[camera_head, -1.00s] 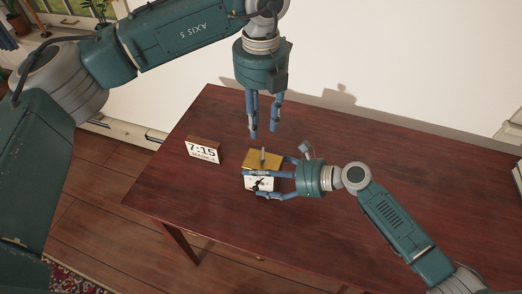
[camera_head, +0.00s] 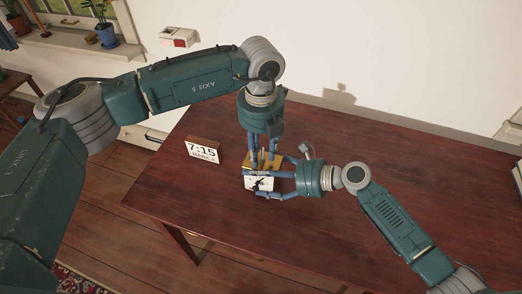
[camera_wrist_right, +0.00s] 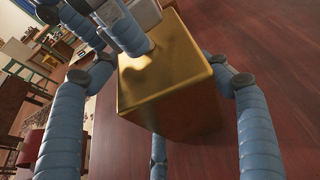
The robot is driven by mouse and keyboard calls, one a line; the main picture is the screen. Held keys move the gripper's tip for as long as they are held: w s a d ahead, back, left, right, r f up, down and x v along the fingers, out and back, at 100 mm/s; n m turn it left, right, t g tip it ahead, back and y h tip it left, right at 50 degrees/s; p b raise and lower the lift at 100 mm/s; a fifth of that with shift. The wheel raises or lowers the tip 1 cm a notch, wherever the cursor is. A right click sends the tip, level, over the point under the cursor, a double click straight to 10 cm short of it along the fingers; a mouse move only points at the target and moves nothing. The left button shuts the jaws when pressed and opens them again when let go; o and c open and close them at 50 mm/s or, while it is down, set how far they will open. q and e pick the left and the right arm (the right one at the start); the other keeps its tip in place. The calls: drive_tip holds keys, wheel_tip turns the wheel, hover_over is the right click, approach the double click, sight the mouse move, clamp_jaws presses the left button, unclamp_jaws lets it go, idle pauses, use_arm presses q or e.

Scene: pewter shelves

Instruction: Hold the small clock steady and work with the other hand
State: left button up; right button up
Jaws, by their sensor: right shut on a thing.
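The small clock, a gold box with a white face (camera_head: 260,184), stands on the dark red table. Its gold body (camera_wrist_right: 175,85) fills the middle of the right wrist view. My right gripper (camera_head: 272,184) reaches in from the right and is shut on the clock, its fingers along the sides. My left gripper (camera_head: 264,164) points straight down, with its fingertips at the clock's gold top. Its blue fingers (camera_wrist_right: 122,28) also show in the right wrist view at the top edge of the box. The post on the clock's top is mostly hidden, so their grip is unclear.
A flip-style display reading 7:15 (camera_head: 202,151) stands on the table (camera_head: 350,145) left of the clock. Potted plants (camera_head: 106,35) stand on the sill at the upper left.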

use_arm(q)
clamp_jaws()
drive_tip(key=shift+m, duration=1.1)
unclamp_jaws()
drive_tip(key=shift+r, duration=0.15)
wheel_tip(320, 180, up, 12)
